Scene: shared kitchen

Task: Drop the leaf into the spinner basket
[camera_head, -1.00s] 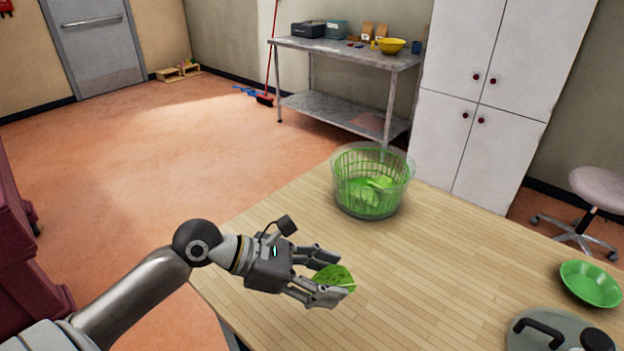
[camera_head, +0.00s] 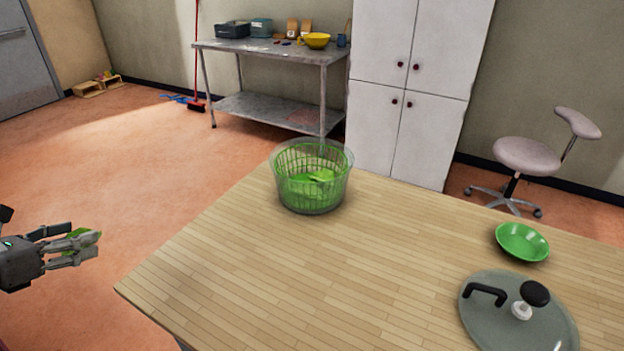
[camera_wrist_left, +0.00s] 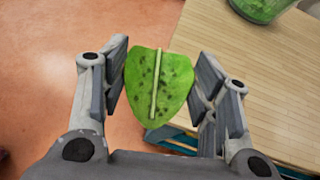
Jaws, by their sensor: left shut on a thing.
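My left gripper (camera_head: 84,243) is at the far left of the head view, out over the floor beside the table's left corner. It is shut on a green leaf (camera_head: 76,236). In the left wrist view the leaf (camera_wrist_left: 160,85) sits between the fingers, with dark specks and a pale midrib. The spinner basket (camera_head: 294,163) is green and stands inside a clear bowl (camera_head: 313,203) on the table's back edge. Green leaves (camera_head: 318,180) lie inside it. The held leaf is well left of the basket and apart from it. My right gripper is not in view.
The wooden table (camera_head: 330,270) has bare room in its middle. A lid with handle and knob (camera_head: 505,320) and a green dish (camera_head: 522,242) lie at its right. Behind are a metal bench (camera_head: 270,50), a white cabinet (camera_head: 410,90) and a stool (camera_head: 525,156).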

